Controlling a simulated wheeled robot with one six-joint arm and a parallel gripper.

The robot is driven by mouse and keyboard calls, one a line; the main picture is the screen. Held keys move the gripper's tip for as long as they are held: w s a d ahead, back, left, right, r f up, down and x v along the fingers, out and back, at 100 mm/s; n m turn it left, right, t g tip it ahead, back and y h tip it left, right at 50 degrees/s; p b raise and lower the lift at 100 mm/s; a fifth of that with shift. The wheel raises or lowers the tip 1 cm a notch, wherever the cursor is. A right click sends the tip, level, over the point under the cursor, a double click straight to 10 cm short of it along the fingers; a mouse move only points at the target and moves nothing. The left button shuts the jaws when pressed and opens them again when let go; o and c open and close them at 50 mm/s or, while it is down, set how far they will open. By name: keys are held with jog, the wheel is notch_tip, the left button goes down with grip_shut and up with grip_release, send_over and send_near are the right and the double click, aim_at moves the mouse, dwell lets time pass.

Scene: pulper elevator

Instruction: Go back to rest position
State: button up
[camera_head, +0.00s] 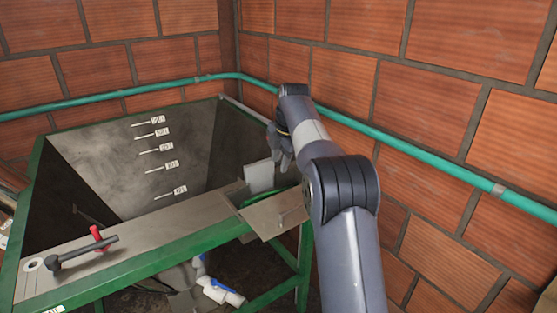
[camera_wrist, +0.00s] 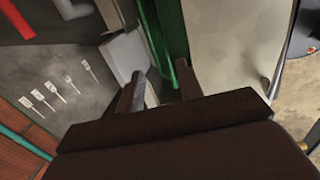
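My gripper (camera_head: 281,158) hangs at the end of my arm over the right end of the green-framed metal hopper (camera_head: 122,262), close to the brick corner. In the wrist view, its two dark fingers (camera_wrist: 160,72) stand apart with a gap between them, and I see nothing clamped there. A light grey upright plate (camera_head: 260,177) is just below and left of the gripper in the head view. It also shows beside the left finger in the wrist view (camera_wrist: 124,52). Whether a finger touches the plate, I cannot tell.
A green pipe (camera_head: 425,153) runs along the brick walls, close behind my arm. White pipe pieces (camera_head: 218,290) lie below.

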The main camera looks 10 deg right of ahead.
aim_at(274, 190)
jog(key=shift+f, duration=0.15)
jog(key=x, duration=1.3)
jog(key=shift+s+f+p, duration=0.1)
jog(key=shift+f+p, duration=0.1)
jog(key=shift+p, duration=0.1)
jog(key=shift+r+p, duration=0.3)
jog(key=shift+r, duration=0.3)
